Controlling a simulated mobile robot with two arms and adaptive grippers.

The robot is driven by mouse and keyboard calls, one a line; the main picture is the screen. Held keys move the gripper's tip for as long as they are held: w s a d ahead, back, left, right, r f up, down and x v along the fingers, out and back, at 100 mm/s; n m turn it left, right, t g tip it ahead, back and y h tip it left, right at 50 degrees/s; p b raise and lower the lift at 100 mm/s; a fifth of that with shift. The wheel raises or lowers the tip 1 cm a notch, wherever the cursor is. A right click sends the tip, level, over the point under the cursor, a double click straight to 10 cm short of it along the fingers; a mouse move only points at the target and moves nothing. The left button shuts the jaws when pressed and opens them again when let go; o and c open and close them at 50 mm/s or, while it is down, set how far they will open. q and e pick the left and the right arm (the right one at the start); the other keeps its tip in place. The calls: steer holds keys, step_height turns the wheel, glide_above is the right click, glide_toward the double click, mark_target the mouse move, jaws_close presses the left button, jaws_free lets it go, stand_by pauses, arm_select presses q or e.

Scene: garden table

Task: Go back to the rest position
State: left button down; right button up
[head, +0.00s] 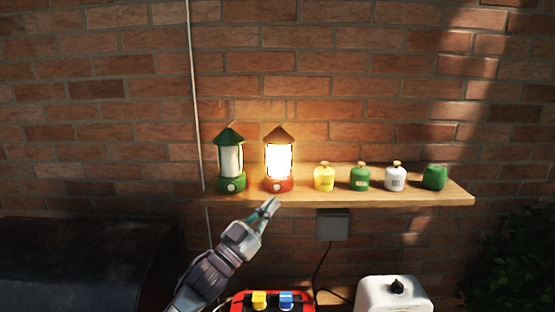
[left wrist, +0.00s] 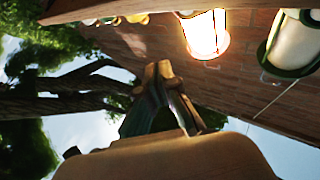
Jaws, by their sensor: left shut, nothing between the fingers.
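My left gripper (head: 270,207) is shut and empty in the head view, just below and in front of the shelf edge, under the red lantern. It also shows in the left wrist view (left wrist: 158,70), its fingers together. The red lantern (head: 279,184) is lit and stands on the wooden shelf (head: 415,198). The green lantern (head: 231,184) stands to its left and is unlit. Both lanterns show in the left wrist view, the lit one (left wrist: 205,35) near the top middle and the green one (left wrist: 292,48) at the right. My right gripper is not in view.
Right of the lanterns on the shelf stand a yellow canister (head: 324,178), a green canister (head: 360,179), a white canister (head: 395,179) and a green block-like item (head: 435,178). Below are a grey wall box (head: 332,226), a red case (head: 245,302), a white container (head: 393,296) and a dark rounded object (head: 80,265).

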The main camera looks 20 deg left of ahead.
arm_select(q)
steer(key=s+f+n+g+y, duration=0.35)
steer(key=s+f+y, duration=0.2)
steer(key=f, duration=0.55)
steer(key=s+f+n+g+y, duration=0.2)
steer(key=s+f+g+y, duration=0.2)
steer(key=s+f, duration=0.55)
steer(key=s+f+g+y, duration=0.1)
steer(key=s+f+g, duration=0.45)
steer(key=s, duration=0.65)
steer(key=s+f+g, duration=0.4)
steer(key=s+f, duration=0.3)
steer(key=s, duration=0.6)
step_height(320, 180, down, 30)
steer(key=g+b, duration=0.2)
steer(key=b, duration=0.2)
steer(key=s+a+f+b, duration=0.1)
steer(key=s+f, duration=0.7)
steer(key=f, duration=0.2)
steer(key=s+a+f+b, duration=0.2)
steer(key=s+f, duration=0.7)
steer(key=shift+s+a+f+g, duration=0.25)
steer(key=shift+a+f+g, duration=0.05)
steer(key=shift+f+g, duration=0.1)
